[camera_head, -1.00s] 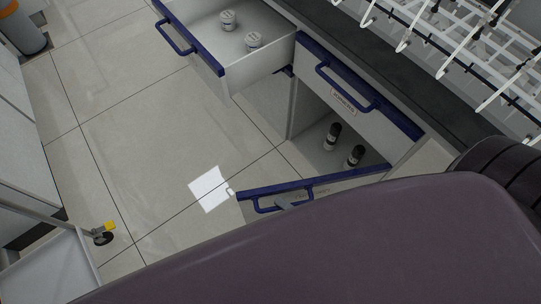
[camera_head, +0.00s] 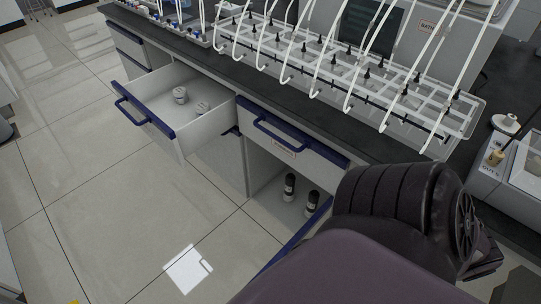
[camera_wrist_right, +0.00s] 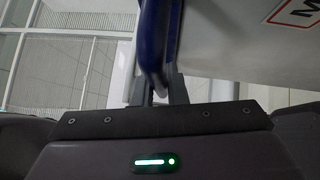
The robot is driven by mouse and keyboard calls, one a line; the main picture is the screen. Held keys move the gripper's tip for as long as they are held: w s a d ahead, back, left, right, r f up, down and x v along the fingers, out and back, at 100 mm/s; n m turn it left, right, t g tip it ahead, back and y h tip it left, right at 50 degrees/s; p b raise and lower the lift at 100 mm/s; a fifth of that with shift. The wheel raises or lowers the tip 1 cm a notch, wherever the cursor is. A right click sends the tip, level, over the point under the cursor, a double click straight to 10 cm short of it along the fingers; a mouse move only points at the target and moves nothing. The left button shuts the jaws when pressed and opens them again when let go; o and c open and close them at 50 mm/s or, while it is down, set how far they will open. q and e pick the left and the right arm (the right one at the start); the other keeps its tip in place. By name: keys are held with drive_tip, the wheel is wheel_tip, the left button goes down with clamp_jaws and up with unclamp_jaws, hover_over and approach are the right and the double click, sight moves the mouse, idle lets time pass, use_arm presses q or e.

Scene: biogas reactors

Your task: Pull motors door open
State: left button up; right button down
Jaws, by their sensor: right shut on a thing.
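The motors door (camera_head: 298,242) stands swung open below the closed drawer. In the head view only part of its blue top edge shows, and my right arm hides the rest. In the right wrist view the white door (camera_wrist_right: 250,40) fills the upper right, with part of a red-framed label. My right gripper (camera_wrist_right: 158,90) is shut on the door's blue handle (camera_wrist_right: 152,45). Two dark bottle-like motors (camera_head: 289,187) (camera_head: 312,203) stand inside the open cabinet. My left gripper is not in view.
A closed drawer (camera_head: 290,138) sits above the cabinet. A white tube rack (camera_head: 330,75) stands on the dark counter. The tiled floor at left is clear.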

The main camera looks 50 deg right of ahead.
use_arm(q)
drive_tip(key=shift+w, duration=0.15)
use_arm(e)
drive_tip(key=c, duration=1.5)
unclamp_jaws()
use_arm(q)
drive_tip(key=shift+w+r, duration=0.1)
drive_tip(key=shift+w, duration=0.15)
use_arm(e)
drive_tip(key=shift+o, duration=0.2)
